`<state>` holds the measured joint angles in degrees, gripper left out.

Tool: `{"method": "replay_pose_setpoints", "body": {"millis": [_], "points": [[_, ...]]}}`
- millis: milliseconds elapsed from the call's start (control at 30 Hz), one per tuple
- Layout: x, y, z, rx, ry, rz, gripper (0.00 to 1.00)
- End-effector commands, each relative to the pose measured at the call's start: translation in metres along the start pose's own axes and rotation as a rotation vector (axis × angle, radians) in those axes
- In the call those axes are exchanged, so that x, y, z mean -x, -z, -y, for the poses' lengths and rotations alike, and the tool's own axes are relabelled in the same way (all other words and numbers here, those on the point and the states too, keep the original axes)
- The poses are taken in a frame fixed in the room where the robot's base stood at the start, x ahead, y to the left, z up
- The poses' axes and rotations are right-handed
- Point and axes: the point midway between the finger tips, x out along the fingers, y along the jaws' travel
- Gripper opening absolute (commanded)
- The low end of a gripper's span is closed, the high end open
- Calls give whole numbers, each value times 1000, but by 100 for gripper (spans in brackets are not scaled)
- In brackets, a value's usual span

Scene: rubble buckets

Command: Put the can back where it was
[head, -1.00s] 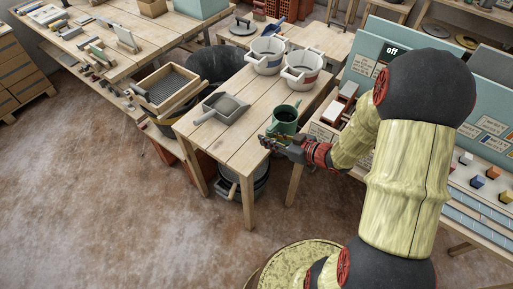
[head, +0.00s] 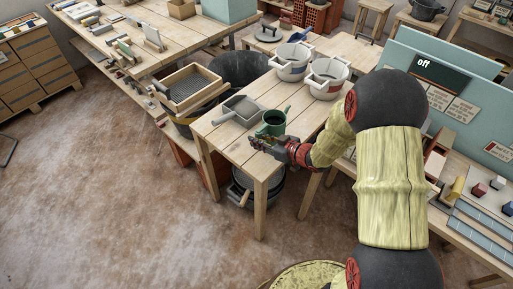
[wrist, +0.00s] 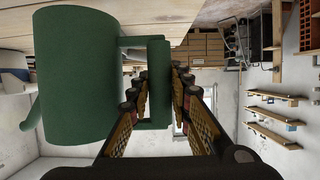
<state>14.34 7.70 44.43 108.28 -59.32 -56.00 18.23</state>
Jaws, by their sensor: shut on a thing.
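The can is a dark green can with a side handle and a spout (head: 271,124), at the front part of the small wooden table (head: 236,142). It looks upright, with its open top showing in the head view. I cannot tell whether its base touches the table. In the wrist view the can (wrist: 75,75) fills the left side. My gripper (head: 256,142) is shut on the can's handle, on the near side of the can. The wrist view shows the fingers (wrist: 160,85) on both sides of the handle.
A grey scoop (head: 238,110) lies just left of the can. Two white buckets, one (head: 292,68) beside another (head: 327,86), stand at the table's back. A wooden sieve (head: 190,87) rests left of the table. A bench with a teal board (head: 480,120) stands at right.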

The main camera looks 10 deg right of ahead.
Motion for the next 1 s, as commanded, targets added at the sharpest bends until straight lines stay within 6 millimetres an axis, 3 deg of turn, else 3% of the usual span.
{"method": "replay_pose_setpoints", "body": {"millis": [267, 500, 867, 900, 1000], "points": [[-16, -7, -2, 3, 0, -3, 0], [-29, -36, -2, 2, -1, -3, 0], [-30, -37, -2, 3, -2, -3, 0], [-30, -39, -2, 1, -1, 0, 20], [-29, -38, -2, 1, -1, 0, 26]]}}
